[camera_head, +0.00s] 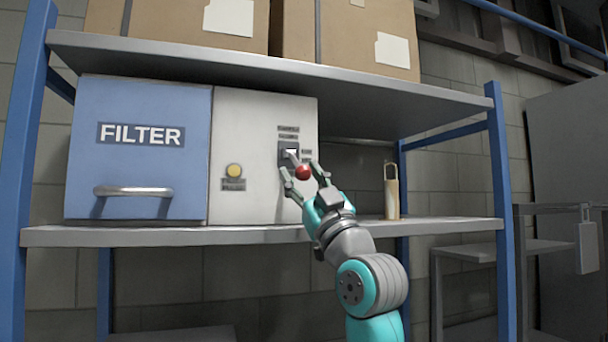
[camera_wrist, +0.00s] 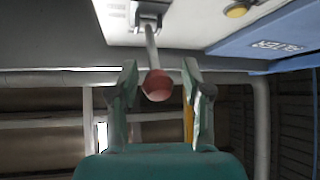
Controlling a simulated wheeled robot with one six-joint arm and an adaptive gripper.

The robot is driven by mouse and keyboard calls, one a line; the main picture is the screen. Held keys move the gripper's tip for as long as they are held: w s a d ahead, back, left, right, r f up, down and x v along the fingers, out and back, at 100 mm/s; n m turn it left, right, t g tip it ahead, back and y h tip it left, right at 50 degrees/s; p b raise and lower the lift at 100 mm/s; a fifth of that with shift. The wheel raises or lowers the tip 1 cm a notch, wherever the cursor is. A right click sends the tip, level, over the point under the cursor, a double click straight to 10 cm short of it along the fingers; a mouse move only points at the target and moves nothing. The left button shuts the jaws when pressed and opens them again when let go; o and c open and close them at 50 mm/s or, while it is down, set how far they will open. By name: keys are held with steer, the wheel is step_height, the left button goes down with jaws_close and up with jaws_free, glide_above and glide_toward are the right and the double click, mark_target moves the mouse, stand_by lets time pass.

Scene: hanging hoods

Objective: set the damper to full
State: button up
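The damper lever is a pale rod with a red ball knob (camera_head: 303,173). It sticks out of a dark slot plate (camera_head: 287,152) on the white panel of the unit (camera_head: 250,120). Small labels sit above and beside the slot, too small to read. In the wrist view the red knob (camera_wrist: 157,85) hangs at the end of the rod (camera_wrist: 151,48). My gripper (camera_head: 300,171) is open at the knob. In the wrist view its fingers (camera_wrist: 160,74) stand either side of the knob, with a gap visible on both sides.
A blue filter box (camera_head: 140,150) with a handle (camera_head: 133,191) is left of the panel. A yellow button (camera_head: 234,170) is on the panel. A tan padlock-shaped thing (camera_head: 391,195) stands on the shelf (camera_head: 170,235) at right. Cartons (camera_head: 345,40) sit on the upper shelf.

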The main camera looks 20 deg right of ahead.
steer(key=shift+s, duration=0.25)
steer(key=v, duration=1.1)
steer(key=shift+s+f, duration=0.2)
steer(key=shift+f, duration=0.05)
steer(key=shift+d, duration=0.1)
step_height(320, 180, down, 32)
steer(key=m+g+h, duration=0.3)
steer(key=m+h, duration=0.3)
steer(key=s+f+m+g+h, duration=0.1)
steer(key=s+f, duration=0.5)
steer(key=f, duration=0.3)
steer(key=s+f+m+g+h, duration=0.1)
steer(key=s+f+g, duration=0.1)
steer(key=s+f, duration=0.6)
steer(key=s+f+g, duration=0.1)
steer(key=s+f, duration=0.3)
steer(key=s, duration=0.6)
steer(key=s+a+f+g, duration=0.1)
steer(key=s+f, duration=0.4)
steer(key=s, duration=0.5)
steer(key=s+a+f+g, duration=0.1)
steer(key=s+f+g, duration=0.2)
steer(key=s, duration=0.7)
steer(key=shift+f+y, duration=0.3)
steer(key=shift+f, duration=0.55)
